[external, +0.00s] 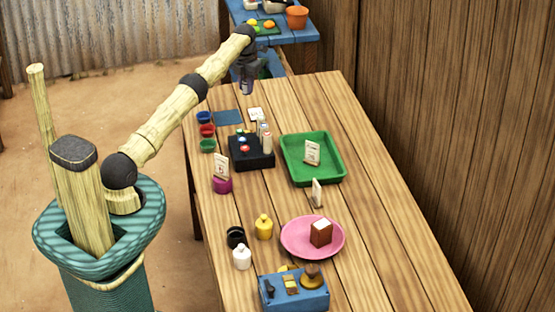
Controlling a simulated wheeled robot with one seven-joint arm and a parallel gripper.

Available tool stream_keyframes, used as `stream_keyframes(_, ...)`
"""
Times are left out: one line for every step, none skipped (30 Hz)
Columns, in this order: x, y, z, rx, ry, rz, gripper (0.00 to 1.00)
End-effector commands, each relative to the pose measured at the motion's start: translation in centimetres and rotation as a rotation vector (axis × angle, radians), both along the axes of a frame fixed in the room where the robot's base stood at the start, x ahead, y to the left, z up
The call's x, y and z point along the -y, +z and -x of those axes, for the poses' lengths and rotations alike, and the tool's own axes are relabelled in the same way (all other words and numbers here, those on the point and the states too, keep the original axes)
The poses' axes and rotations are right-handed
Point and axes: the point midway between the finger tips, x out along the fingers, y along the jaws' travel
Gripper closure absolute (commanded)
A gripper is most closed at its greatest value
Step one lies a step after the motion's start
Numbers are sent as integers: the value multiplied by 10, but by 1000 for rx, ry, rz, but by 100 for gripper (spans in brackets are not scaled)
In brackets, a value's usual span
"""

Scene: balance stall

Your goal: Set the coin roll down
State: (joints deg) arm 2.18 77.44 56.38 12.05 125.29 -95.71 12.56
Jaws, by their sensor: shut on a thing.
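My gripper (246,88) is raised above the far left end of the wooden table (350,240), pointing down. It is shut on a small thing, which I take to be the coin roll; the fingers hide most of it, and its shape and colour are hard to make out. Below and nearer stands a black block (252,160) with small coloured pieces on top. Several small pale upright cylinders (266,141) stand at its right side.
A green tray (334,177) holding a card is right of the black block. Small coloured bowls (207,131) and a blue mat (228,117) lie at the far left. A pink plate (286,247), bottles (264,227) and a blue box (293,291) are nearer. The right side is clear.

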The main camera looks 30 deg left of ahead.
Motion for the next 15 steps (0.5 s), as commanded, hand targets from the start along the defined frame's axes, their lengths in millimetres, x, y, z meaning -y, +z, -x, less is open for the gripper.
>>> stream_keyframes(0, 0, 0, 2, -1, 0, 100)
stream_keyframes(-1, 0, 0, 2, -1, 0, 100)
stream_keyframes(-1, 0, 0, 3, -1, 0, 100)
stream_keyframes(-2, 0, 0, 3, -2, 0, 100)
stream_keyframes(-2, 0, 0, 4, -2, 0, 100)
stream_keyframes(-2, 0, 0, 3, -3, 0, 100)
stream_keyframes(-2, 0, 0, 3, -3, 0, 100)
stream_keyframes(-2, 0, 0, 3, -3, 0, 100)
stream_keyframes(-3, -1, 1, 3, -3, 0, 100)
stream_keyframes(-3, -1, 1, 3, -3, 0, 100)
stream_keyframes(-4, -1, 1, 3, -4, 0, 100)
stream_keyframes(-4, -1, 1, 4, -4, 0, 100)
stream_keyframes(-4, -1, 1, 4, -5, 0, 100)
stream_keyframes(-4, -1, 2, 5, -6, 0, 100)
stream_keyframes(-4, -1, 2, 5, -6, 0, 100)
